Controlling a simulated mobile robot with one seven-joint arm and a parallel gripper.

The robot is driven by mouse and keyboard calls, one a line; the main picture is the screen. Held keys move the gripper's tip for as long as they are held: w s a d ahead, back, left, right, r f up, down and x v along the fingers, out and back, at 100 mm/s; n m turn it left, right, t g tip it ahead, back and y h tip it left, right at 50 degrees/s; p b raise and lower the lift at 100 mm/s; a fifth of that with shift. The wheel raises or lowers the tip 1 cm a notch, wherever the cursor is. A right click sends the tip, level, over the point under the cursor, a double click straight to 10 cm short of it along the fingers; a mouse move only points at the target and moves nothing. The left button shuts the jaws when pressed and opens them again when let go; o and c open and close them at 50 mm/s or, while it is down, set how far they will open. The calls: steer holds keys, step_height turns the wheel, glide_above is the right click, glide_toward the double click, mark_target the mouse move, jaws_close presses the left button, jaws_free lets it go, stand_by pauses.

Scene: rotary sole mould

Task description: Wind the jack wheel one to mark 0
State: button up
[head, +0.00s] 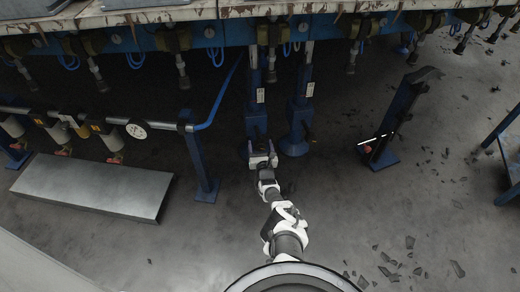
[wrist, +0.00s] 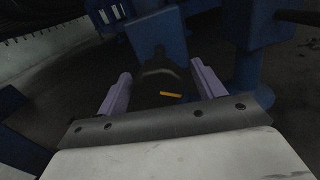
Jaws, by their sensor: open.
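Two blue jack posts stand under the machine's edge, a left post (head: 256,120) and a right post (head: 299,118), each with a small white scale plate. My gripper (head: 262,154) is low at the front of the left post. In the wrist view my gripper's two pale purple fingers (wrist: 160,70) are apart. A dark rounded part with an orange-yellow mark (wrist: 171,95), which looks like the jack wheel (wrist: 158,76), lies between them. I cannot tell whether the fingers touch it. Its scale reading is too small to read, and in the head view my gripper mostly hides it.
The machine's blue frame rail (head: 210,36) with hanging valves runs overhead. A pipe with a gauge (head: 136,131) and a grey metal plate (head: 95,187) are at left. A blue stand (head: 400,120) is at right. Dark scraps (head: 400,260) litter the floor at lower right.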

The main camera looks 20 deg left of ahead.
steer(key=shift+w+a, duration=0.15)
steer(key=c, duration=1)
steer(key=shift+n, duration=0.4)
